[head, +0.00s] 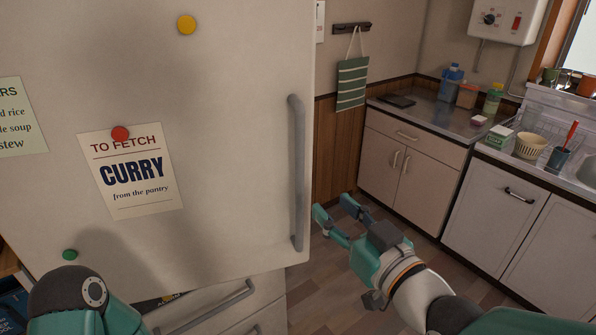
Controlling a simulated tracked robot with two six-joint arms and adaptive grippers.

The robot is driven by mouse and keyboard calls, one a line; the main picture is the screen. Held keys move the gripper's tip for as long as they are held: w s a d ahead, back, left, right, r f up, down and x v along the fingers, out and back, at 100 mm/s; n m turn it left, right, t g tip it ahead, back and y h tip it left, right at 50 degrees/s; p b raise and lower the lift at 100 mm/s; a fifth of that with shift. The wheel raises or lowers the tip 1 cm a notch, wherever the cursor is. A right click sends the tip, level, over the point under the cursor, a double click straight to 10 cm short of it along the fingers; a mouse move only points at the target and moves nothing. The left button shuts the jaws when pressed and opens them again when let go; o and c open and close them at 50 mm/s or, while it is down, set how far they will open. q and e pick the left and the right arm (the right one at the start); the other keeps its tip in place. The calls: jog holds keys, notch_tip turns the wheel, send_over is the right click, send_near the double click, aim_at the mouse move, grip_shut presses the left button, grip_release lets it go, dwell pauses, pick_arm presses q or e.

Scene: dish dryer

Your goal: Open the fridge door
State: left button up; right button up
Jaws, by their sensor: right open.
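The fridge door (240,90) is a large pale panel that fills the left half of the head view, and it looks shut. Its long grey vertical handle (298,175) runs along the door's right edge. My right gripper (333,207) is open and empty, just right of the handle's lower part. Its fingers point up and left, and I see no contact with the handle. My left arm shows at the bottom left, but its gripper is out of view.
A paper note (132,172) hangs on the door under a red magnet (120,134). Drawers with a handle (215,305) sit below the door. A counter with cabinets (415,160) stands at the back right. The wooden floor (325,270) between is clear.

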aim_at(302, 178)
jog(key=p+x, duration=0.3)
jog(key=x, duration=0.9)
jog(key=shift+f, duration=0.1)
grip_shut()
